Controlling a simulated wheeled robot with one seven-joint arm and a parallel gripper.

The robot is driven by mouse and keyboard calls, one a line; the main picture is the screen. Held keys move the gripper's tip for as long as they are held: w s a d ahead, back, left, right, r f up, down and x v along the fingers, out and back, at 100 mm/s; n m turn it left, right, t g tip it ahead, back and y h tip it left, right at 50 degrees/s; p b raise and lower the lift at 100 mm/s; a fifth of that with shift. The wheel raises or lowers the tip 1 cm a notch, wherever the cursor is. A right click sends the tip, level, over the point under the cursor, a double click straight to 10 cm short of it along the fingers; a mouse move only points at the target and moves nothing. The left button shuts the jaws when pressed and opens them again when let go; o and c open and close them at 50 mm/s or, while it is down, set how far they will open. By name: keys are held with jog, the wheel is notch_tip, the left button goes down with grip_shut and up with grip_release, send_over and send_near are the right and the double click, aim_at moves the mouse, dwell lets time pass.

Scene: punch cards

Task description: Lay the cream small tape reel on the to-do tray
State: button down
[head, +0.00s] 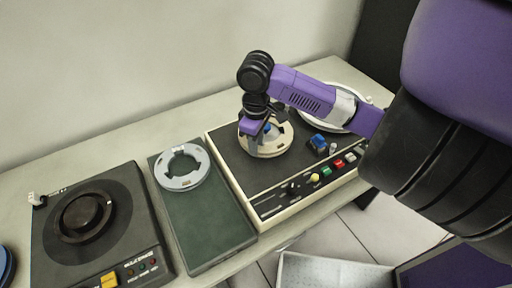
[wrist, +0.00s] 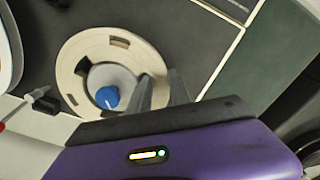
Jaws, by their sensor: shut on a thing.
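The cream small tape reel (head: 275,147) is at the cream-edged tape deck (head: 238,168), around a hub with a blue tip. In the wrist view the reel (wrist: 73,60) shows slots, and the blue tip (wrist: 107,97) is inside its opening. My gripper (head: 258,121) reaches down from above and is shut on the reel's rim; its fingers (wrist: 160,90) are at that rim in the wrist view. I cannot tell whether the reel is raised off the deck. A flat dark green tray (head: 210,225), likely the to-do tray, lies left of the deck. A grey reel (head: 166,178) lies at its far end.
A dark machine (head: 130,215) with a round black hub stands left of the tray. A larger white reel (head: 312,122) is on the deck's right side, partly behind my arm. Coloured buttons (head: 326,172) line the deck's front. The tray's near half is clear.

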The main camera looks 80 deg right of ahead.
jog(key=shift+r, duration=0.15)
jog(key=shift+r+p, duration=2.4)
jog(key=shift+r, duration=0.5)
